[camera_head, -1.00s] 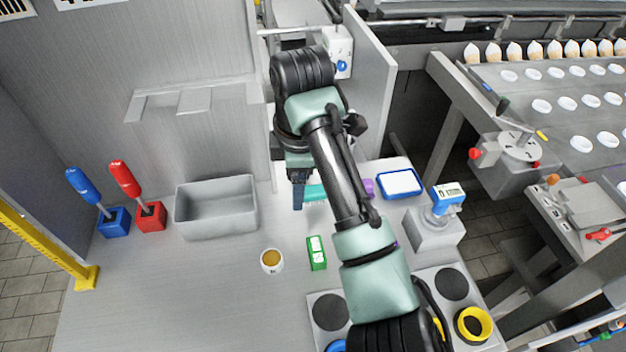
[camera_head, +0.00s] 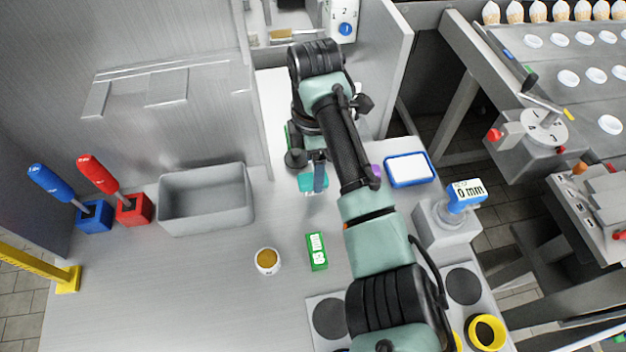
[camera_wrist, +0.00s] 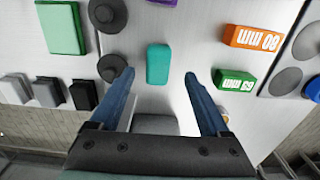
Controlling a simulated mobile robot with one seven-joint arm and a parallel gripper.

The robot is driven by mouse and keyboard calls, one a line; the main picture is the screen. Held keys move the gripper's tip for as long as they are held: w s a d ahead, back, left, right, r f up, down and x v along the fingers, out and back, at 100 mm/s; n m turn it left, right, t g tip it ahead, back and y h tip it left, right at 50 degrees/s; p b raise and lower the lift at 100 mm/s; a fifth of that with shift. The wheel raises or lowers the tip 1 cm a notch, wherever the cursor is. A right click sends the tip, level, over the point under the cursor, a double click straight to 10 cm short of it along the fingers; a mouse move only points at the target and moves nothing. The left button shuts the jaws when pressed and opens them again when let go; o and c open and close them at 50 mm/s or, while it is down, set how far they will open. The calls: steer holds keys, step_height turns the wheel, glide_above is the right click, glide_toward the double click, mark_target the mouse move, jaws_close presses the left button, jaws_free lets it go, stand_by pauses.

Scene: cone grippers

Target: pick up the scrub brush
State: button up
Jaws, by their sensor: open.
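The scrub brush is a teal block (camera_head: 308,182) on the grey worktop in the head view, partly hidden by my gripper. In the wrist view its teal back (camera_wrist: 158,63) shows whole, lying lengthwise between and just beyond the fingertips. My gripper (camera_wrist: 160,76) is open, one blue finger on each side of the brush in the picture, with nothing between the pads. In the head view my gripper (camera_head: 319,180) points down over the brush. I cannot tell how far above it the fingertips are.
Near the brush in the wrist view are black round knobs (camera_wrist: 112,68), a green board (camera_wrist: 62,28), an orange block (camera_wrist: 252,38) and a green block (camera_wrist: 234,79). In the head view a grey bin (camera_head: 206,200) stands left and a blue-rimmed tray (camera_head: 409,169) right.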

step_height(320, 180, down, 5)
steer(key=shift+w+f+p, duration=0.15)
steer(key=shift+p, duration=0.2)
jaws_close()
